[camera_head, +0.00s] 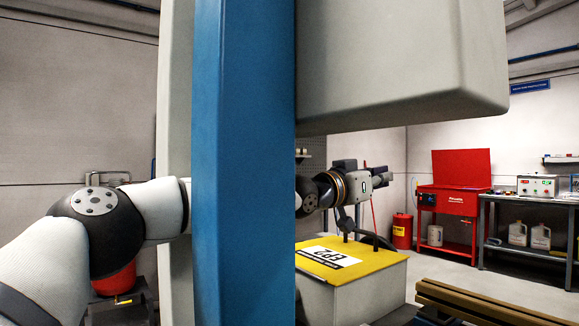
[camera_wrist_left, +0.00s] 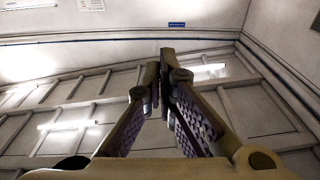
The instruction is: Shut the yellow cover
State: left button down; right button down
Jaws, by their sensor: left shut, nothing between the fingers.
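The yellow cover (camera_head: 372,263) lies flat across the top of a pale grey box (camera_head: 372,292) at the lower middle right of the head view. It bears a white label marked EP2, and its left part is hidden behind the blue upright. My left arm passes behind that upright, and my left gripper (camera_head: 384,178) is above and beyond the cover, apart from it, pointing right. In the left wrist view my left gripper (camera_wrist_left: 163,58) has its fingertips together with nothing between them. The cover does not show there. My right gripper is not in view.
A blue upright (camera_head: 243,160) and a large grey block (camera_head: 400,60) fill the near view. A red workbench (camera_head: 455,200) and a metal table (camera_head: 530,200) stand at the back right. Brown beams (camera_head: 480,300) lie at the lower right. Open floor lies between them.

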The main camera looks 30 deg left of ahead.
pick_arm(q)
jog(key=v, duration=1.2)
